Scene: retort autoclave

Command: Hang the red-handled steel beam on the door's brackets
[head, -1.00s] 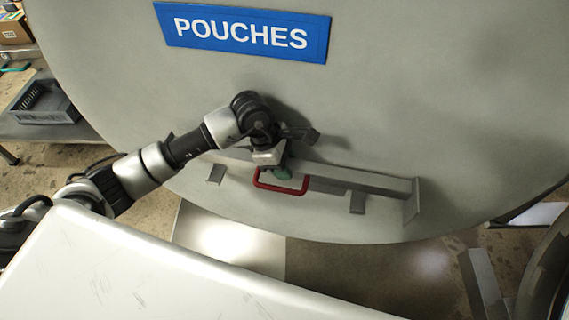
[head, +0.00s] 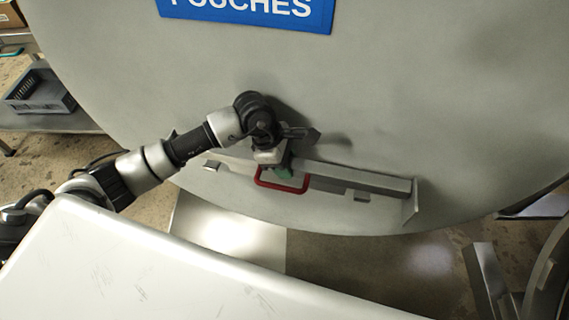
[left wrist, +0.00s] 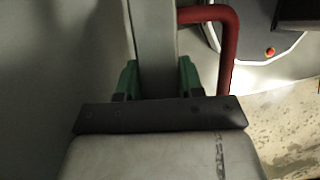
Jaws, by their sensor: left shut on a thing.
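The steel beam (head: 355,178) lies roughly level across the lower part of the big round door (head: 420,90), with an end plate at its right. Its red handle (head: 283,189) hangs at its front. My left gripper (head: 284,172) is shut on the beam near the handle. In the left wrist view the green fingertips (left wrist: 158,78) sit on both sides of the grey beam (left wrist: 153,35), with the red handle (left wrist: 229,45) to the right. One bracket (head: 360,195) shows just below the beam, another (head: 211,168) at the left. I cannot tell whether the beam touches them.
A blue sign (head: 250,10) is on the door above. A large pale surface (head: 150,270) fills the near left. A grey crate (head: 40,92) stands on a shelf at the far left. Metal parts (head: 485,280) stand at the lower right.

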